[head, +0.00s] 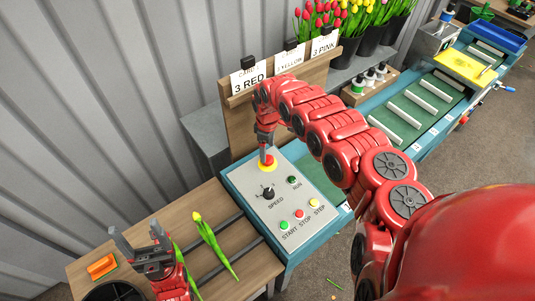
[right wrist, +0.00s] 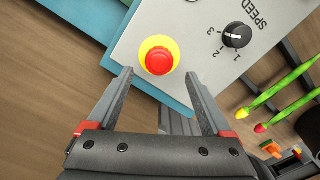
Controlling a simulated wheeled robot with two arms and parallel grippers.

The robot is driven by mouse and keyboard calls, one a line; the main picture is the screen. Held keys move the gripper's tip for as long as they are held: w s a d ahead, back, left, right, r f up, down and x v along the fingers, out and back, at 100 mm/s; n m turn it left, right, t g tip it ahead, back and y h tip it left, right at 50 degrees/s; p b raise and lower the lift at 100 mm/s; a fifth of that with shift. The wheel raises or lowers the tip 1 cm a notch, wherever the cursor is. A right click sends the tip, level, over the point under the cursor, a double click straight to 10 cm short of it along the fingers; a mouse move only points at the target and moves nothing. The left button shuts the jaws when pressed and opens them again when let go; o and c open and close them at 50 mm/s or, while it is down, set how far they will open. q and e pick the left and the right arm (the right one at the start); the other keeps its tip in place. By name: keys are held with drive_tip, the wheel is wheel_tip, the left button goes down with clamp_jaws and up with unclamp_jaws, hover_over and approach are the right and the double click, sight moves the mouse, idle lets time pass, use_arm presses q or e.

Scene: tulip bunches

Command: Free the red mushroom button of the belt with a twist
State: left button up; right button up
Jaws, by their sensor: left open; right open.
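The red mushroom button (head: 267,161) sits on a yellow disc at the far corner of the grey control panel (head: 258,207). My left gripper (head: 139,241) is open at the lower left, above the wooden table, beside a tulip.
The black speed knob (head: 268,193) and the start, stop and step buttons (head: 299,214) share the panel. A yellow tulip (head: 213,244) lies on the table (head: 199,198) near an orange block (head: 101,267). A wooden board with cards (head: 248,79) rises behind the panel.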

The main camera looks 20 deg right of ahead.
sight(268, 158)
wheel_tip(268, 158, down, 4)
drive_tip(key=shift+w+a+r, duration=0.1)
drive_tip(key=shift+a+r, duration=0.05)
drive_tip(key=shift+r, duration=0.1)
drive_tip(key=shift+d+f, duration=0.2)
drive_tip(key=shift+f, duration=0.45)
